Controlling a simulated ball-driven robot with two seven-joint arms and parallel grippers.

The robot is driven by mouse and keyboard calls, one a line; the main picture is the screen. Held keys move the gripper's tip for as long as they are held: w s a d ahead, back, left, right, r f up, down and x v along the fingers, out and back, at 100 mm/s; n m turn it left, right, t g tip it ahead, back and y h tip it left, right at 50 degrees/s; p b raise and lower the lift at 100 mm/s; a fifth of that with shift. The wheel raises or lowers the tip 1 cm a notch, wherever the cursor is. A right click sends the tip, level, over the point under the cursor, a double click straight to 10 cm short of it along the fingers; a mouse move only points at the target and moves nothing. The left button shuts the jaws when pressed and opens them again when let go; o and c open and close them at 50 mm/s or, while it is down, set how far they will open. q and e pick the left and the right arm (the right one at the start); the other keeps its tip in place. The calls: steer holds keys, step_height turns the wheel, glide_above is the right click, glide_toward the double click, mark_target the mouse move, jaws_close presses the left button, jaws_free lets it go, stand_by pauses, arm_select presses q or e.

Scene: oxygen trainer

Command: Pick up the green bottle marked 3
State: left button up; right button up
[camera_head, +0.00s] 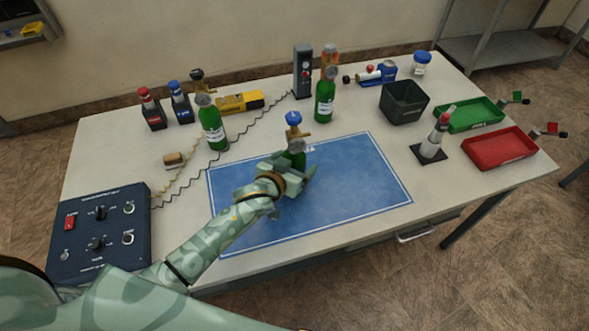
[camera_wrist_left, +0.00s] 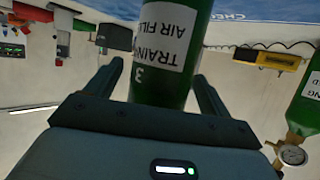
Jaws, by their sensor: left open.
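The green bottle marked 3 (camera_head: 296,158) stands upright on the blue mat (camera_head: 355,185), with a blue knob and brass valve on top. My left gripper (camera_head: 293,170) is at its near side and hides its lower part. In the left wrist view, which is upside down, the bottle (camera_wrist_left: 165,62) shows a "3" and a white label between the two spread fingers. The fingers are open, with a gap visible at least on the right side. Contact on the left is hard to tell. My right gripper is not in view.
A dark control box (camera_head: 98,232) is at left. A dark bin (camera_head: 404,103), green tray (camera_head: 470,116) and red tray (camera_head: 500,150) are at right. The mat's right half is clear.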

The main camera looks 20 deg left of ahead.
arm_select(q)
steer(key=shift+c, duration=1)
steer(key=c, duration=1)
steer(key=shift+r, duration=0.1)
steer(key=c, duration=0.5)
steer(key=shift+r, duration=0.1)
steer(key=shift+c, duration=0.2)
